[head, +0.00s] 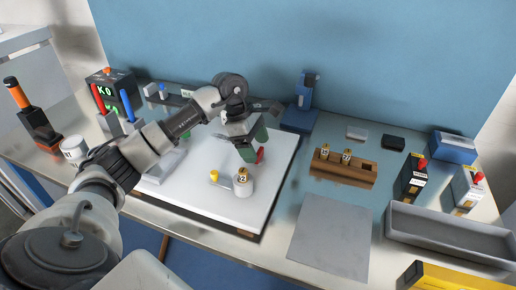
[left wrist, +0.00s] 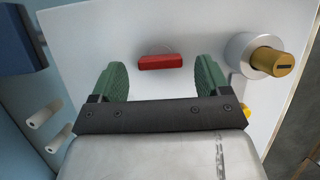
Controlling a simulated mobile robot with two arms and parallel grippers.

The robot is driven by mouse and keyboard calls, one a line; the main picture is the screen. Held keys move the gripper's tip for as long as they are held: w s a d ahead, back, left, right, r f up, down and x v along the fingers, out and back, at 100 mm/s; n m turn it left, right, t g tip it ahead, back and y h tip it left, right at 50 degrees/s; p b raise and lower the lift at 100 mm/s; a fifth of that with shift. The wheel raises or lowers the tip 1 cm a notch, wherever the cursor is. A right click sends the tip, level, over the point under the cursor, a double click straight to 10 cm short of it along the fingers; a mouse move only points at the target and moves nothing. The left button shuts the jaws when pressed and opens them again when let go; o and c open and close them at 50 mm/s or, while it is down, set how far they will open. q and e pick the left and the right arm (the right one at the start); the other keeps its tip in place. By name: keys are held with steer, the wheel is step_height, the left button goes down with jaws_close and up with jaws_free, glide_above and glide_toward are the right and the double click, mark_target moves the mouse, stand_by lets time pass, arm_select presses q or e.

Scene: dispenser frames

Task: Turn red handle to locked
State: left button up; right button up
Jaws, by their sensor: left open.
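The red handle (head: 260,156) stands on the white board (head: 200,200), partly hidden by my left gripper (head: 250,153) in the head view. In the left wrist view the red handle (left wrist: 160,62) is a short bar on a pale round base, lying nearly crosswise. The green fingers of my left gripper (left wrist: 162,75) are open, one on each side of the bar, with gaps on both sides. I cannot tell how far they are above the board. No lock marking is readable. My right gripper is not in view.
A grey cylinder with a brass top (head: 242,180) stands close to the red handle. A yellow part (head: 214,176) lies nearby. To the right are a wooden block with brass pieces (head: 342,170) and a long grey tray (head: 450,232). The grey mat (head: 330,238) is clear.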

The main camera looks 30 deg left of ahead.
arm_select(q)
steer(key=shift+x, duration=0.95)
steer(key=shift+c, duration=0.2)
steer(key=c, duration=0.9)
